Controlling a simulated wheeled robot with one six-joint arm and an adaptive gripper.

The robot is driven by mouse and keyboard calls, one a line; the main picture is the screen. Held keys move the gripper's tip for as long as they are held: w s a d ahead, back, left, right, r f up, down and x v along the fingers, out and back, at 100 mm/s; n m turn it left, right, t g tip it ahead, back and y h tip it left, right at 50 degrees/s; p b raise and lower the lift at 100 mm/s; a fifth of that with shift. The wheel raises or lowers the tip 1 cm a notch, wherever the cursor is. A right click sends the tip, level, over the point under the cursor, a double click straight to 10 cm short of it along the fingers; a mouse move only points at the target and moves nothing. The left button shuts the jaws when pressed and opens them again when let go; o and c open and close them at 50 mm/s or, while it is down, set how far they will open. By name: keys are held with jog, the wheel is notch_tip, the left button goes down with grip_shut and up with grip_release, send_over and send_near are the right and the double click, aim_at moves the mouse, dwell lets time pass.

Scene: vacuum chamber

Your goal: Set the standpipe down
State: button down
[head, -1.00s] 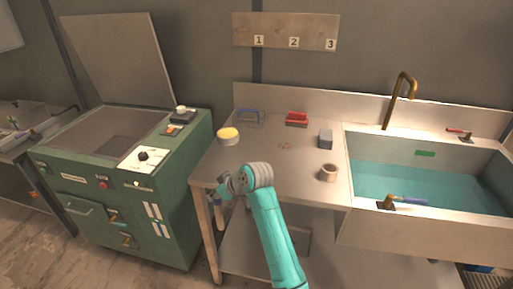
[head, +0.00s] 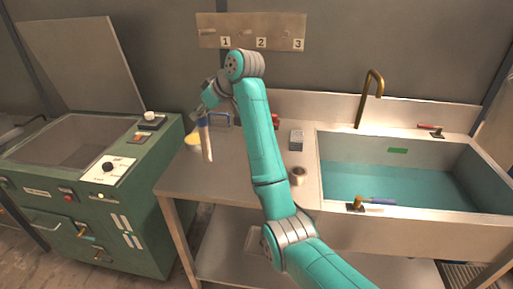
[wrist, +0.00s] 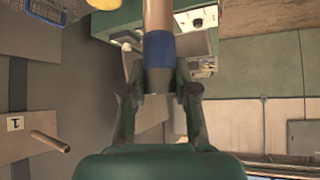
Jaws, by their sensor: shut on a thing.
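My gripper (head: 204,112) is shut on the standpipe (head: 207,143), a slim pale tan tube with a blue band near its upper end. It hangs nearly upright, slightly tilted, in front of the bench's left part in the head view. The wrist view shows the standpipe (wrist: 158,14) with its blue band (wrist: 159,47) between the two fingers (wrist: 158,85). Its lower end looks free of the bench top (head: 235,170), though the exact gap cannot be told. My arm hides part of the bench middle.
A yellow-topped round thing (head: 191,139) and a blue wire basket (head: 220,121) stand near the standpipe. A grey block (head: 297,139) and a tan cup (head: 298,175) stand by the water-filled sink (head: 400,220). A numbered peg board (head: 250,30) hangs behind; the green machine (head: 90,200) is left.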

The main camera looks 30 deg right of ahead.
aim_at(208, 138)
jog(key=shift+d+f, duration=0.2)
jog(key=shift+f, duration=1.4)
jog(key=shift+d+f, duration=0.15)
jog(key=shift+f, duration=1.45)
jog(key=shift+d+f, duration=0.2)
jog(key=shift+f, duration=1.4)
jog(key=c, duration=0.9)
grip_release()
jog(key=shift+f, duration=0.1)
jog(key=v, duration=1.2)
